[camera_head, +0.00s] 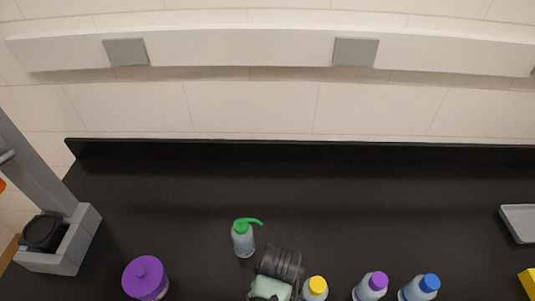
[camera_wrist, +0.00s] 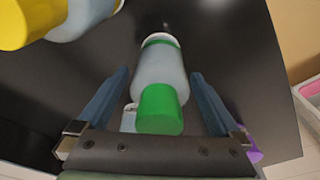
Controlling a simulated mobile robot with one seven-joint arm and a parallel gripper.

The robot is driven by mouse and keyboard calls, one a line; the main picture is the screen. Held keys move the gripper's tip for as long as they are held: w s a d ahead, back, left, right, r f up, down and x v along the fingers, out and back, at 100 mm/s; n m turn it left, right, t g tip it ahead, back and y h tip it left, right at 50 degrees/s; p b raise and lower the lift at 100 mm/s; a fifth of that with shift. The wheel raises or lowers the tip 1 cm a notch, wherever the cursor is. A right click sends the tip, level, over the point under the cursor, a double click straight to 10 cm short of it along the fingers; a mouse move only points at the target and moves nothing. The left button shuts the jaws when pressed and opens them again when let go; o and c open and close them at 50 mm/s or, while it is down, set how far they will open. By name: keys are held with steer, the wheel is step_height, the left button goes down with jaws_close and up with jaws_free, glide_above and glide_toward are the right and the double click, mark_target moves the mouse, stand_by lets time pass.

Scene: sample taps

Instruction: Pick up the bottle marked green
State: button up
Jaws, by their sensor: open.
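The bottle with a green cap (camera_wrist: 161,109) shows in the wrist view. It has a pale body and a green band near its far end. My gripper (camera_wrist: 160,76) is open, with one finger on each side of the bottle in the picture and a gap on both sides. I cannot tell how far the fingers are above or around it.
A yellow-capped bottle (camera_head: 315,288) stands close right of my gripper; purple-capped (camera_head: 372,286) and blue-capped (camera_head: 420,288) bottles stand further right. A purple-lidded jar (camera_head: 146,278) is left. A grey stand (camera_head: 62,240) is far left, a tray (camera_head: 519,222) far right. The rear counter is clear.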

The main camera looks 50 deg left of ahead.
steer(key=shift+f, duration=0.4)
